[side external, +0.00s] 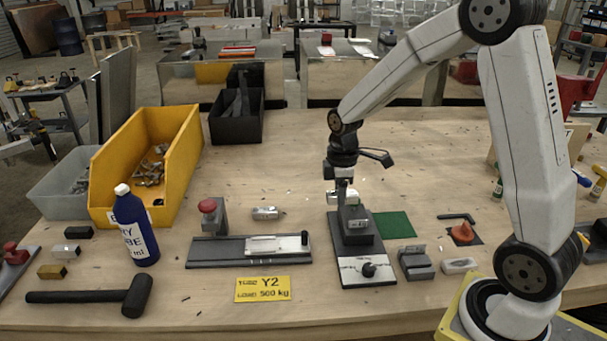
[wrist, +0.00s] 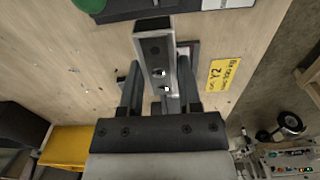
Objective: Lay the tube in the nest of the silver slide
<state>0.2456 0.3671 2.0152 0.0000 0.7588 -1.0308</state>
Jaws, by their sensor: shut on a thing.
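My gripper (wrist: 158,88) is shut on a silver rectangular tube (wrist: 153,50) with two small holes in its face. In the side view my gripper (side external: 347,202) is above a dark fixture (side external: 340,232), which carries a grey block and has a pale front plate with a black knob (side external: 368,270). The tube is small and partly hidden by the gripper there, so I cannot tell whether it touches the fixture. A pale silver slide (side external: 265,245) with a black handle sits on a dark rail to the left. I cannot make out its nest.
A red-topped post (side external: 208,208) stands behind the rail. A yellow Y2 label (side external: 262,289) lies in front. A blue bottle (side external: 137,230), hammer (side external: 90,296) and yellow bin (side external: 185,150) are left. A grey block (side external: 415,262) and green mat (side external: 393,225) lie right of the fixture.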

